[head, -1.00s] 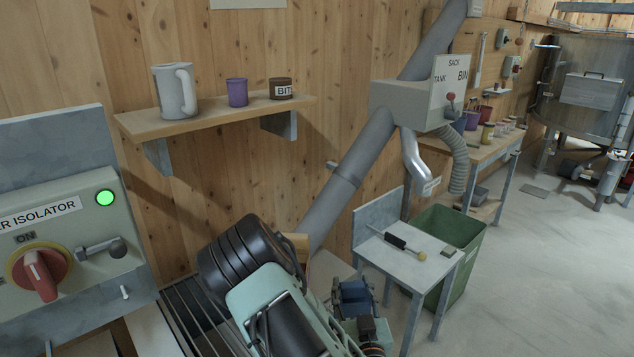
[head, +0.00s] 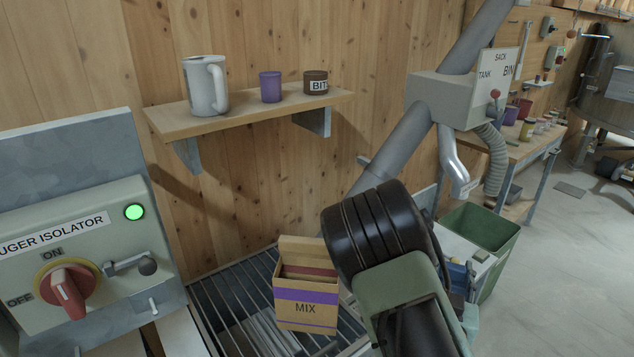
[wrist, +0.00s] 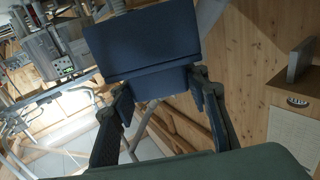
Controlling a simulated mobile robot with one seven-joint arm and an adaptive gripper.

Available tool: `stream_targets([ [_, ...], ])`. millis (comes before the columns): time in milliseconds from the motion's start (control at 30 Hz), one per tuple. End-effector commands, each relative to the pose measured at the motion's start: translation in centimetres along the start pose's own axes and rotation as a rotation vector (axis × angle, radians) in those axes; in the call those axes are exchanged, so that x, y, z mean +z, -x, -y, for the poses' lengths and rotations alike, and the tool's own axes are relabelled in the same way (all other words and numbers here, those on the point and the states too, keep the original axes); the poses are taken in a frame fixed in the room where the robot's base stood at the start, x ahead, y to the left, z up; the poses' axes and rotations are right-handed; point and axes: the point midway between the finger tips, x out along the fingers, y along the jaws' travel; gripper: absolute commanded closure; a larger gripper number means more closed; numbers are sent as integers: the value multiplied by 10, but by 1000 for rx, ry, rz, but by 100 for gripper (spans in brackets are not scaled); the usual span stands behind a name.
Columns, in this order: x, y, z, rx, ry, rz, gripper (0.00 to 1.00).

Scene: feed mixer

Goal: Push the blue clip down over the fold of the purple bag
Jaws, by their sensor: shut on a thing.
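The purple bag (head: 305,315) is a tan bag with a purple band and the word MIX. It stands upright on the slatted grate in the head view, its top folded flap standing up at the back. The blue clip (wrist: 145,42) fills the upper middle of the wrist view. My gripper (wrist: 162,84) is shut on its narrower lower part, one dark finger on each side. In the head view my arm hides most of the gripper, which is off to the right of the bag. The clip is apart from the bag.
The isolator box (head: 85,255) with red knob and lever stands left of the grate (head: 232,300). A wooden shelf (head: 250,108) with a jug, purple cup and BITS pot is above. A grey pipe (head: 405,150) slants behind my arm. A green bin (head: 485,228) stands at right.

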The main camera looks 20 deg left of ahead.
Motion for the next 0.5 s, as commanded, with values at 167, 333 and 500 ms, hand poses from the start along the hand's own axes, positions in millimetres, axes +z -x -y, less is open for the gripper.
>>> stream_targets([
  [167, -49, -17, 93, -55, -7, -3, 75],
  [333, -83, -16, 176, -104, -5, -2, 74],
  [500, -114, -1, 254, -163, -3, 0, 74],
])
